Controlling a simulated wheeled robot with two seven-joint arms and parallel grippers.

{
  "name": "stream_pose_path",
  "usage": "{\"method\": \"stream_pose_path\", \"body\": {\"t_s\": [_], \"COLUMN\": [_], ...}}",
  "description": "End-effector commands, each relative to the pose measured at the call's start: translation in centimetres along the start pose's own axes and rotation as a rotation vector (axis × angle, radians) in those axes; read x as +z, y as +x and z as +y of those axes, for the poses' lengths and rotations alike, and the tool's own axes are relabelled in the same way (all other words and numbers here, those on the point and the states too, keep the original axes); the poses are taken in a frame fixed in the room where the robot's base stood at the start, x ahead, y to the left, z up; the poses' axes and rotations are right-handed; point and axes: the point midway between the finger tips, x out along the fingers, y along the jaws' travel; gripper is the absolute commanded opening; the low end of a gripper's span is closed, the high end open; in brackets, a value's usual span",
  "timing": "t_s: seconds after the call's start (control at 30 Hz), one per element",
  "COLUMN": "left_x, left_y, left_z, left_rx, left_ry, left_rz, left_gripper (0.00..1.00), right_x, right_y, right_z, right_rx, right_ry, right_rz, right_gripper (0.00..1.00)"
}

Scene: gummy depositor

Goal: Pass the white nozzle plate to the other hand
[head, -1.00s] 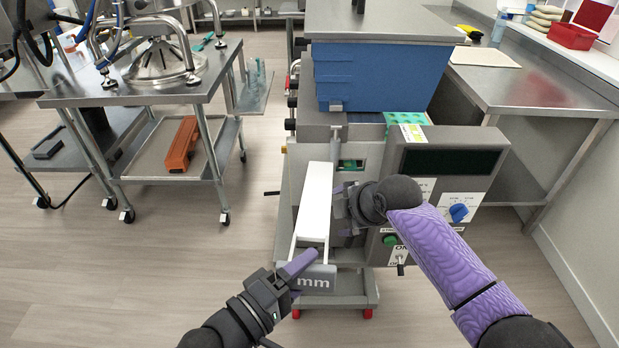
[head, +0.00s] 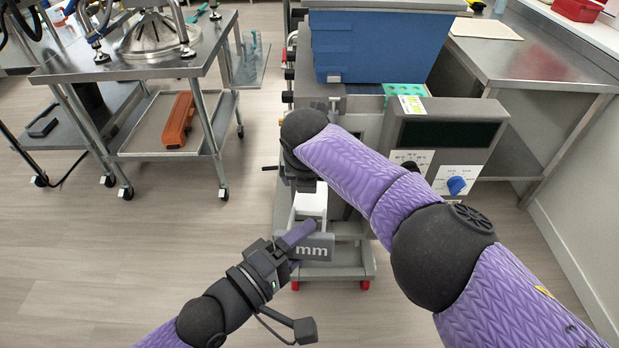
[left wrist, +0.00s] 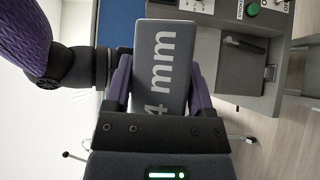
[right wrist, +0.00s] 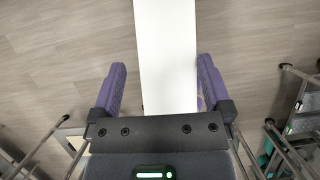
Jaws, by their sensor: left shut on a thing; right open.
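The white nozzle plate (head: 312,203) has a grey end block (head: 305,247) marked "mm", which reads "4 mm" in the left wrist view (left wrist: 163,65). My left gripper (head: 299,240) is shut on this grey end and holds the plate in front of the machine. My right gripper (head: 303,183) is over the far part of the plate, and my right arm hides much of it in the head view. In the right wrist view, the plate's white face (right wrist: 166,55) lies between the open fingers (right wrist: 158,90), with a gap on both sides.
The depositor with its blue hopper (head: 378,48) and control panel (head: 455,150) stands just behind the plate. A steel cart (head: 150,70) with an orange-brown part (head: 179,120) below is at left. A steel table (head: 540,65) is at right. The floor at front left is clear.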

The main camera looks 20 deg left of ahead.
Motion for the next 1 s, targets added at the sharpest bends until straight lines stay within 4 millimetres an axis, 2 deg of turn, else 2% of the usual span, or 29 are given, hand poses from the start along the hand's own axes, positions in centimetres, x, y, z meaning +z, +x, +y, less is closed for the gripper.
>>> {"method": "stream_pose_path", "body": {"t_s": [0.37,0.83,1.0], "left_x": [-0.03,-0.05,-0.03], "left_y": [0.04,0.03,0.03], "left_z": [0.21,0.16,0.15], "left_rx": [0.007,0.005,0.005], "left_ry": [0.003,0.003,0.003], "left_rz": [0.001,0.001,0.001], "left_gripper": [0.0,0.0,0.0], "right_x": [-0.07,-0.07,-0.06], "right_y": [0.65,0.64,0.63], "right_z": [-0.15,-0.17,-0.15], "right_rx": [-0.002,-0.003,-0.003], "right_ry": [0.002,0.003,0.003], "right_rz": [-0.001,0.0,-0.001], "right_gripper": [1.0,0.02,0.0]}}
